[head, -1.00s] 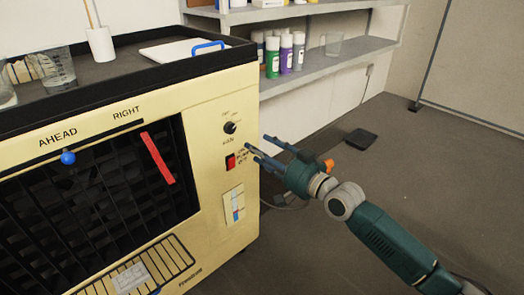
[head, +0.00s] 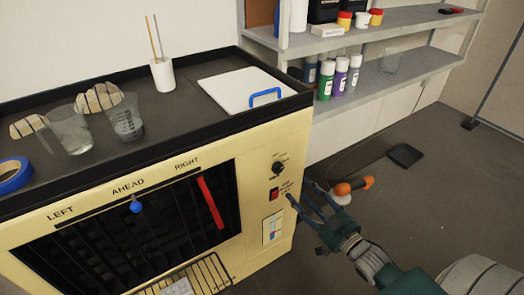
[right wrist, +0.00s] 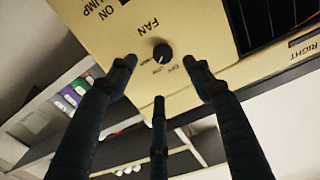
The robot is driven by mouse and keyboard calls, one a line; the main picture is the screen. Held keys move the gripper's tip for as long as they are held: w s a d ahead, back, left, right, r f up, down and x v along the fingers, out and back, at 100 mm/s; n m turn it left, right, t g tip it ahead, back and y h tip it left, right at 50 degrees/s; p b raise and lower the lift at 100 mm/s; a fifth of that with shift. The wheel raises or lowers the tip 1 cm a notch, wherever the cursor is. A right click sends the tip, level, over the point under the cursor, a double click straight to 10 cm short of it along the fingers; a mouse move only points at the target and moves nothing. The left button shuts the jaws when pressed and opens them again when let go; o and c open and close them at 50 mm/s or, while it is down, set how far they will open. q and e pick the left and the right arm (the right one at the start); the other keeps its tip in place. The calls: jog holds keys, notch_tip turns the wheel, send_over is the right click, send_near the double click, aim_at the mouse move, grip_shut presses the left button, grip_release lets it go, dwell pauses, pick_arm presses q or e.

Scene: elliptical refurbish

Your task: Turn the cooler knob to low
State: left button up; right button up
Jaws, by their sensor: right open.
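The cooler (head: 256,158) is a cream box with a dark grille. Its small black round knob (head: 278,169) is on the front panel at the upper right, above a red switch (head: 274,194). In the right wrist view the knob (right wrist: 162,52) appears upside down with FAN lettering beside it. My right gripper (head: 305,192) is open and empty, to the right of and a little below the knob in the head view. In the right wrist view its fingers (right wrist: 162,66) are spread on both sides of the knob, apart from it. My left gripper is not in view.
On the cooler's black top are a white board with a blue handle (head: 240,90), clear cups (head: 70,135), gloves (head: 100,97), a white holder (head: 162,74) and blue tape (head: 14,174). Shelves (head: 420,60) with bottles stand behind. An orange-handled tool (head: 350,187) is right of my gripper.

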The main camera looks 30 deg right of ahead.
aim_at(280, 170)
jog(key=w, duration=0.7)
jog(key=w+a, duration=0.1)
jog(key=w, duration=0.2)
jog(key=shift+w+r, duration=0.25)
jog(key=c, duration=1.1)
jog(key=n+p, duration=0.1)
jog(key=n, duration=0.1)
jog(key=shift+n, duration=0.4)
jog(key=shift+c, duration=0.2)
jog(key=o, duration=1.1)
jog(key=shift+o, duration=0.2)
jog(key=shift+s, duration=0.1)
jog(key=s+d, duration=0.1)
jog(key=s, duration=1)
jog(key=shift+s, duration=0.4)
